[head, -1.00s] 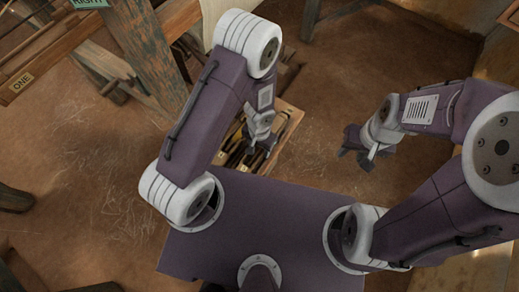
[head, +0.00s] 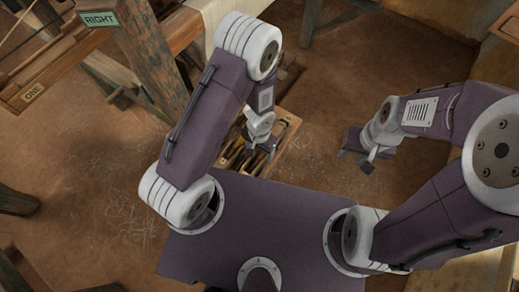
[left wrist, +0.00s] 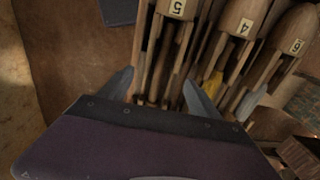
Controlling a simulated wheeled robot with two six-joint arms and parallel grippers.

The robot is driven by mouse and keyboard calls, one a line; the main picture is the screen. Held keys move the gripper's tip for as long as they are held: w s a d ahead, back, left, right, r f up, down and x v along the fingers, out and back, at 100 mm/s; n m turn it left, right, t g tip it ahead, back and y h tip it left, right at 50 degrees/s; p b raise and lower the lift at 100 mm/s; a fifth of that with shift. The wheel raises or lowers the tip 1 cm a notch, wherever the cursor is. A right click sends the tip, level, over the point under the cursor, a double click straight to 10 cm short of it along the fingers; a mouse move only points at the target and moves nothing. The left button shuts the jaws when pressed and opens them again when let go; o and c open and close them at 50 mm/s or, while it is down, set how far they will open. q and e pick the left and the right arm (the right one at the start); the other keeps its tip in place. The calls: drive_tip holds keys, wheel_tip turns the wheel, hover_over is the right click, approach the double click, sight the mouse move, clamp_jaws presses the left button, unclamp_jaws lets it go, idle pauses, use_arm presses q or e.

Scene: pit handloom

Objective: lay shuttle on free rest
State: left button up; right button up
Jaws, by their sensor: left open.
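Several wooden shuttles lie side by side in a wooden tray (head: 291,122). Which place is the free rest is not clear.
The loom's wooden frame stands at upper left, with a RIGHT sign (head: 99,19) and a ONE label (head: 33,93). Pale cloth (head: 212,14) hangs at the top. The brown floor (head: 325,110) between tray and right gripper is clear.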

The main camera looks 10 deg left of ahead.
use_arm(q)
drive_tip(key=s+a+r+n+p, duration=0.1)
drive_tip(key=a+r, duration=0.2)
drive_tip(key=r, duration=0.5)
drive_tip(key=s+a+r+n+p, duration=0.1)
drive_tip(key=a+r+p, duration=0.1)
drive_tip(key=r, duration=0.7)
drive_tip(key=s+a+r+n+t+p, duration=0.1)
drive_tip(key=a+r+n+p, duration=0.1)
drive_tip(key=r, duration=0.6)
drive_tip(key=shift+s+a+r, duration=0.3)
drive_tip(key=shift+a, duration=0.5)
use_arm(e)
wheel_tip(320, 180, up, 7)
drive_tip(key=shift+f, duration=0.1)
